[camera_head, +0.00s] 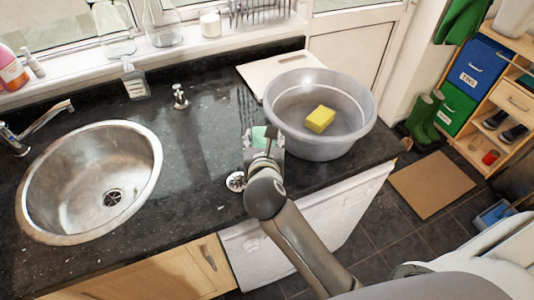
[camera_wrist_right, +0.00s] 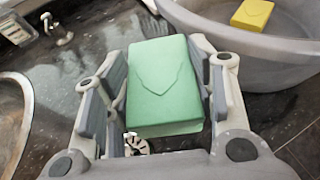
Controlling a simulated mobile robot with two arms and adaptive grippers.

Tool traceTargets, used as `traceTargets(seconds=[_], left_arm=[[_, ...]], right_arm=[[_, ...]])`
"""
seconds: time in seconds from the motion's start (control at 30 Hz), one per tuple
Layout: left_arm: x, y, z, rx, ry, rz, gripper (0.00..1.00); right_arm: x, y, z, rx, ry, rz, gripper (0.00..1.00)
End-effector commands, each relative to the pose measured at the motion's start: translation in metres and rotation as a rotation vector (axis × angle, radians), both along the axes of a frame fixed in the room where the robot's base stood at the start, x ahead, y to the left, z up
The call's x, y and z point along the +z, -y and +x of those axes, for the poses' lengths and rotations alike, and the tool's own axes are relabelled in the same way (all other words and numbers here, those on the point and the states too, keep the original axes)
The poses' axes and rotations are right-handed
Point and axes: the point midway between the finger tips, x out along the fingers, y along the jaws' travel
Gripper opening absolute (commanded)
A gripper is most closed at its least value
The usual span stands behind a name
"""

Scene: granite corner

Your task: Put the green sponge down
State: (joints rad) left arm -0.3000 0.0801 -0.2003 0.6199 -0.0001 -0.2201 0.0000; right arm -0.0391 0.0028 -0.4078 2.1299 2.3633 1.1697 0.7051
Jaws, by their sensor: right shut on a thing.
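The green sponge (camera_wrist_right: 165,85) is between the fingers of my right gripper (camera_wrist_right: 160,95) in the right wrist view, with a finger against each side. In the head view the right gripper (camera_head: 264,140) is over the dark counter, just left of the grey basin, and a bit of the green sponge (camera_head: 259,136) shows at its tip. Whether the sponge touches the counter, I cannot tell. My left gripper is in neither view.
A round steel sink (camera_head: 70,190) is at left. The dark counter (camera_head: 195,130) between them is mostly clear.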

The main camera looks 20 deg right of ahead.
Motion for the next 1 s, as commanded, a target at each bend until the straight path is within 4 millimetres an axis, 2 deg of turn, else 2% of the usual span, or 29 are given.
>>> traceTargets(seconds=[0.03,0.2,0.57,0.7,0.9,1.0], left_arm=[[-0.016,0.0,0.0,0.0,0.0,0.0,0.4],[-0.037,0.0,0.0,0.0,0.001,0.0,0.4],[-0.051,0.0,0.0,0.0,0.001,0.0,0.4],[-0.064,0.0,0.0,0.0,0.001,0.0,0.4],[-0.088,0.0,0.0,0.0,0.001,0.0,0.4],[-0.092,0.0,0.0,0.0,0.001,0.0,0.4]], right_arm=[[-0.016,0.002,0.005,0.002,0.0,-0.002,0.35],[-0.038,0.009,0.022,0.001,0.0,-0.002,0.35],[-0.052,0.015,0.036,0.001,0.0,0.0,0.35],[-0.064,0.018,0.043,0.001,0.0,0.0,0.35],[-0.085,0.018,0.042,0.003,0.001,-0.001,0.35],[-0.09,0.017,0.042,0.002,0.0,0.001,0.35]])
